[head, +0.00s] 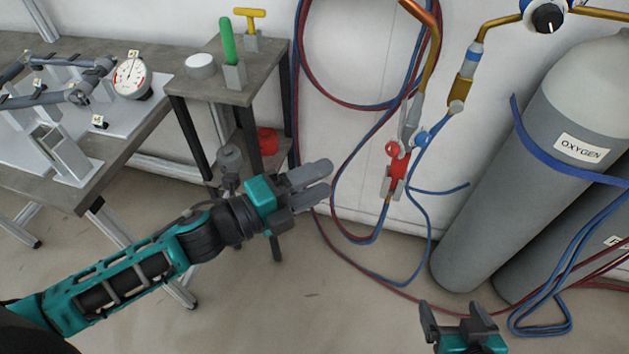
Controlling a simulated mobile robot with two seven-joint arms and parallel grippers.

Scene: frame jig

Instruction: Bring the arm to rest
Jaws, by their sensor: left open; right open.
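My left arm comes in from the left in the head view. Its gripper (314,186) is open and empty, in front of the small side table and left of the hanging torch. My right gripper (458,310) shows at the bottom edge, open with its two fingers apart and nothing between them. Most of the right arm is out of the picture. Neither gripper appears to touch anything.
A torch (396,165) with red and blue hoses hangs at the wall. Oxygen cylinders (520,170) stand at right. A workbench (120,150) with a dial gauge (131,77) is at left. A side table (272,62) holds green-handled (228,42) and yellow-handled (250,18) tools.

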